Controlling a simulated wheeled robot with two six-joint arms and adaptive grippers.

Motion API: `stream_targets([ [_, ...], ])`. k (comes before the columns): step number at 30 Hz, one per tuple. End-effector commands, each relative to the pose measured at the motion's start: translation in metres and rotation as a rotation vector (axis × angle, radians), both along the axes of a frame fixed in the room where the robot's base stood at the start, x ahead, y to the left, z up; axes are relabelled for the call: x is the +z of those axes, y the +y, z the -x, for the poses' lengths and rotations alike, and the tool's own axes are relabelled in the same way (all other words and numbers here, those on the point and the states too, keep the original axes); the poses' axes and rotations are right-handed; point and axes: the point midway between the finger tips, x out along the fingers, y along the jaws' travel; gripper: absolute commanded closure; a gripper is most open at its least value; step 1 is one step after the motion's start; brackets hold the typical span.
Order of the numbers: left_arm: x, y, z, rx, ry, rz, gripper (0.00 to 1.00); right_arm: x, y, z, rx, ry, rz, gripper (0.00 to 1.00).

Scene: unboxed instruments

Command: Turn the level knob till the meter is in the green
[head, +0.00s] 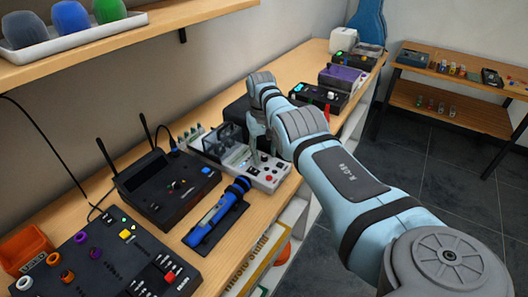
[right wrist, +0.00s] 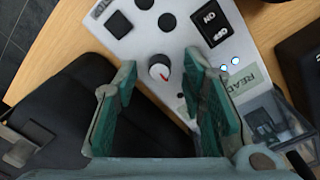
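A light grey instrument panel (head: 268,179) lies on the bench in the head view, partly behind my right gripper (head: 257,128). In the right wrist view a round knob (right wrist: 159,68) with a pale cap, dark skirt and red pointer line stands on the panel. The two green-padded fingers of my right gripper are open, with the knob between and just beyond their tips, apparently apart from it. A label reading "READ" (right wrist: 252,80) is partly visible. I cannot make out the meter's needle or green zone. My left gripper is not in view.
A black box with two antennas (head: 165,185) and a blue flashlight-like tool (head: 218,212) lie left of the panel. A black mixer-like panel (head: 103,255) is nearer. In the wrist view, a switch (right wrist: 210,22) and several buttons are close to the knob.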

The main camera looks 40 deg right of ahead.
Motion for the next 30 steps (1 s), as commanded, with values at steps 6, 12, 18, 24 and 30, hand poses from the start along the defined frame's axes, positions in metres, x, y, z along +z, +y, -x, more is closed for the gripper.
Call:
stream_targets([
  [6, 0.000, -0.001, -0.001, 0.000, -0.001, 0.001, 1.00, 0.048, 0.001, -0.002, 0.000, -0.007, 0.002, 0.62],
  [12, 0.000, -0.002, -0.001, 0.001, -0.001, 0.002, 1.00, 0.099, 0.004, -0.003, -0.001, -0.004, -0.001, 0.62],
  [18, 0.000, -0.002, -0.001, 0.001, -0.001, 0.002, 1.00, 0.116, 0.004, -0.002, 0.001, -0.001, 0.000, 0.62],
  [24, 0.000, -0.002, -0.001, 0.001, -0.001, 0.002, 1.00, 0.116, 0.004, -0.002, 0.001, -0.001, 0.000, 0.62],
  [30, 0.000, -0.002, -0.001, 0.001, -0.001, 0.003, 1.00, 0.116, 0.004, -0.003, 0.001, -0.002, 0.001, 0.62],
])
